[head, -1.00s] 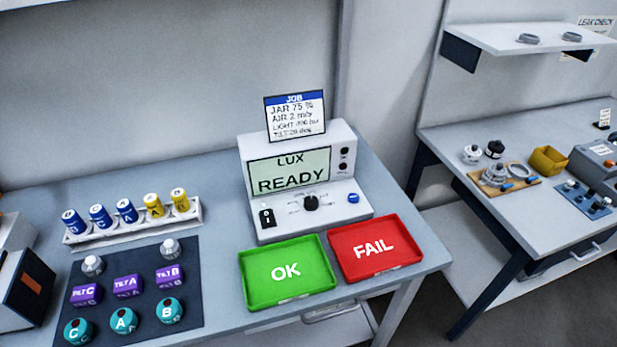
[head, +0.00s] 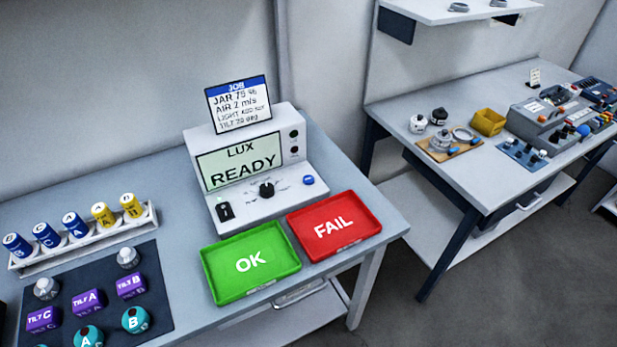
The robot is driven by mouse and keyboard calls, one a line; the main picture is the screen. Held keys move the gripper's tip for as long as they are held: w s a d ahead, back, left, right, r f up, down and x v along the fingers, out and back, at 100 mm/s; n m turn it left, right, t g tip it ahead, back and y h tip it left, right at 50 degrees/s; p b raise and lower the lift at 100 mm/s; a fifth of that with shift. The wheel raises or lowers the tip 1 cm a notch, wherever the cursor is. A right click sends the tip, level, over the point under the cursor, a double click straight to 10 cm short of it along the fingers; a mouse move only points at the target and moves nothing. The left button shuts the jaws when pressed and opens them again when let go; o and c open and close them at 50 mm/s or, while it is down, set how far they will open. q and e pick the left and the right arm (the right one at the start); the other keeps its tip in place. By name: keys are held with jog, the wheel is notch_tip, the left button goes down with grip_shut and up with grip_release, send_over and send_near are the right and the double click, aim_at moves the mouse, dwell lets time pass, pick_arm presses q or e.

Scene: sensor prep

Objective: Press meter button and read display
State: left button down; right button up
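The white meter (head: 285,196) stands on the near bench. Its display (head: 239,164) reads "LUX READY". On its sloped front are a black rotary knob (head: 267,190), a round blue button (head: 309,180) at the right and a black switch (head: 225,212) at the left. A job card (head: 238,104) on top reads JAR 75 %, AIR 2 m/s, with smaller LIGHT and TILT lines that are hard to read. Neither of my grippers shows in the head view.
A green OK tray (head: 215,277) and a red FAIL tray (head: 372,222) sit in front of the meter. A rack (head: 30,262) of blue and yellow cylinders and a dark mat (head: 165,312) with several sensors lie left. A second bench (head: 425,122) stands right, across a floor gap.

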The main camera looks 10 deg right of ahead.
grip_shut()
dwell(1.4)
